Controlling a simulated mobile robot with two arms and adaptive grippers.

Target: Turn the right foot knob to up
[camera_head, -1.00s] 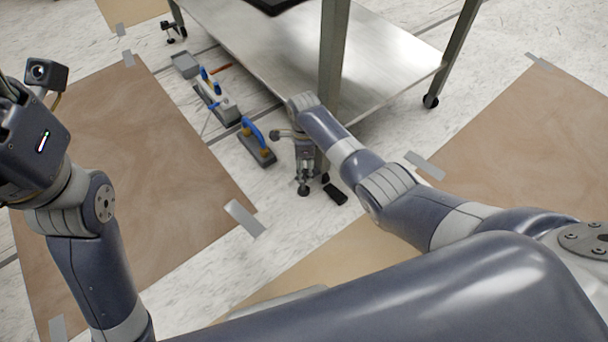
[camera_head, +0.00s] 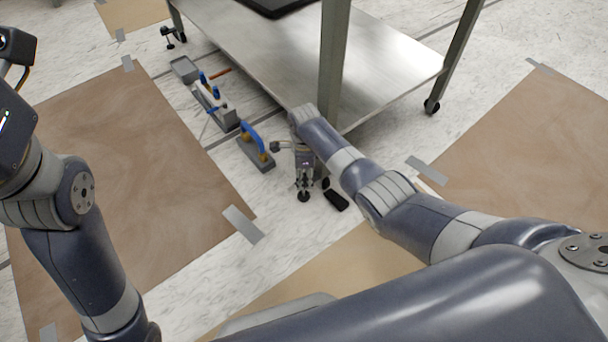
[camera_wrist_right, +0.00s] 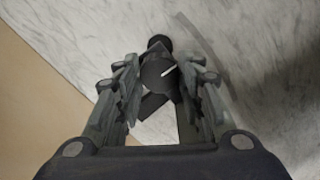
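The right foot knob is a dark round knob (camera_wrist_right: 160,74) with a white line mark, which slants up to the right in the right wrist view. My right gripper (camera_head: 304,184) points down beside the near leg of the metal table (camera_head: 331,75). In the right wrist view, the fingers of my right gripper (camera_wrist_right: 160,88) stand apart on either side of the knob, with narrow gaps showing. Whether a finger touches it lower down is hidden. In the head view the gripper mostly hides the knob. My left arm is at the left edge, its fingers out of frame.
A black block-like piece (camera_head: 336,200) lies on the floor just right of my right gripper. Brown sheets (camera_head: 120,170) are taped to the floor. The table's lower shelf (camera_head: 280,50) is behind.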

